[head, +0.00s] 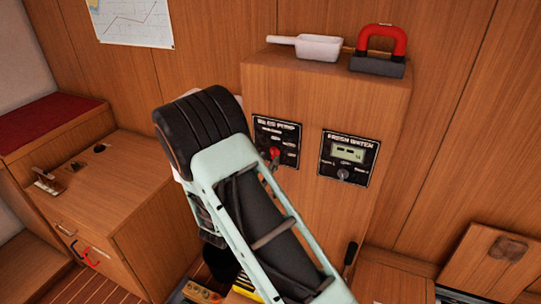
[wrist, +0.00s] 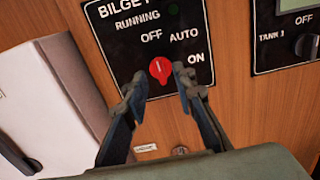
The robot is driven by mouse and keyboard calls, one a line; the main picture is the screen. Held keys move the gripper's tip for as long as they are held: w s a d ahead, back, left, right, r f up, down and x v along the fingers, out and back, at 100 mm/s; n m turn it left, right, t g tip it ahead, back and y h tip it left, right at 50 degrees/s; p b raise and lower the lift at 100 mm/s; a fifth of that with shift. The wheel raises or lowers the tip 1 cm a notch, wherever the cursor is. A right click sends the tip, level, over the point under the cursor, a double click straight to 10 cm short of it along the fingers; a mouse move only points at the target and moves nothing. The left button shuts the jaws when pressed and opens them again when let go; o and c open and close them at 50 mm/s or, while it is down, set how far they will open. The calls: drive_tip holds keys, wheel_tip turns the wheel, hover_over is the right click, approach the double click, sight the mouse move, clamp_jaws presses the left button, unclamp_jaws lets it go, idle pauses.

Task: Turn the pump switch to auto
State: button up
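The bilge pump panel (head: 290,132) is a black plate on the wooden cabinet front, and it fills the top of the wrist view (wrist: 120,55). Its red rotary switch (wrist: 160,70) has a white mark pointing up toward OFF; AUTO is up and right, ON is further right. The switch also shows in the head view (head: 275,152), beside my arm. My gripper (wrist: 159,76) is open, one finger on each side of the switch. I cannot tell whether either finger touches it. In the head view my arm hides the gripper.
A fresh water panel (head: 348,158) with a display and black knob (wrist: 306,46) is just right. A white scoop (head: 318,47) and a red-handled block (head: 380,50) lie on the cabinet top. A white box-like object (wrist: 45,85) stands at left in the wrist view.

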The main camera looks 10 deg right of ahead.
sight(274, 153)
drive_tip(key=shift+x, duration=1.35)
drive_tip(key=shift+c, duration=0.6)
clamp_jaws()
